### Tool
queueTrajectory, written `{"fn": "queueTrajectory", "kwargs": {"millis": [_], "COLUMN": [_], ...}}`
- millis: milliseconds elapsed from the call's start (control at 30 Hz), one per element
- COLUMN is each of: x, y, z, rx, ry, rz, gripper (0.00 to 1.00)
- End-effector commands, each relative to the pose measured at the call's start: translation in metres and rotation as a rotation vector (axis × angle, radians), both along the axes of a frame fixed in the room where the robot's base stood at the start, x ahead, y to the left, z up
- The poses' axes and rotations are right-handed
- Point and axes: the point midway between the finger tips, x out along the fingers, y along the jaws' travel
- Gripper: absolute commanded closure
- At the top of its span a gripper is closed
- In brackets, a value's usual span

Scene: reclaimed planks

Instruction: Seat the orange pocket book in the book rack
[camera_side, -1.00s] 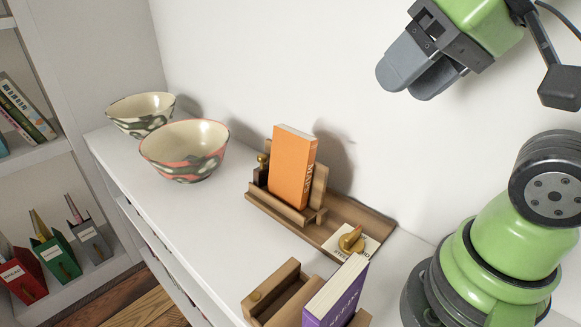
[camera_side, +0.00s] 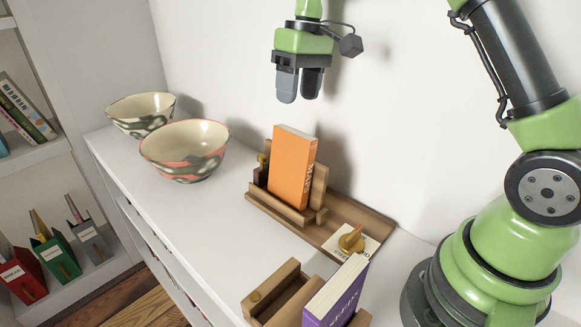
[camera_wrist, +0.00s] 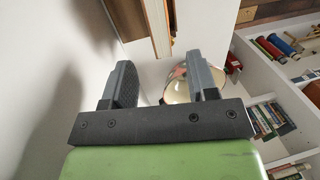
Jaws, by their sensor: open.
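The orange pocket book (camera_side: 291,168) stands upright in a wooden holder (camera_side: 279,207) at the middle of the shelf top. My gripper (camera_side: 298,92) is above the book, pointing down, apart from it and empty. In the wrist view my gripper (camera_wrist: 162,78) has its two fingers spread wide with nothing between them. An upright book edge (camera_wrist: 160,28) shows beyond the fingers there, cut off by the frame's top. A second wooden rack (camera_side: 274,291) stands in front, with an empty-looking slot at its left. A purple book (camera_side: 335,302) stands upright at its right, cut off below.
A wooden tray (camera_side: 375,221) extends right of the orange book, with a card and a brass-coloured knob-like piece (camera_side: 351,239). Two patterned bowls (camera_side: 185,151) (camera_side: 141,113) stand at the left. The wall is close behind. White shelf top is clear left of the racks.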

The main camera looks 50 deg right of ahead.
Motion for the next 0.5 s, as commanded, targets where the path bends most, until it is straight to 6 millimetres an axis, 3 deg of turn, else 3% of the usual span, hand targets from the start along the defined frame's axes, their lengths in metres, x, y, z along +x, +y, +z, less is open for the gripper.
{"fn": "queueTrajectory", "kwargs": {"millis": [100,367,500], "x": [-0.001,-0.002,-0.007], "y": [0.004,0.008,0.012], "z": [-0.019,-0.042,-0.064], "rx": [0.001,0.000,0.001], "ry": [0.006,0.002,0.004], "rz": [0.001,-0.001,0.000], "gripper": [0.47,0.47,0.47]}}
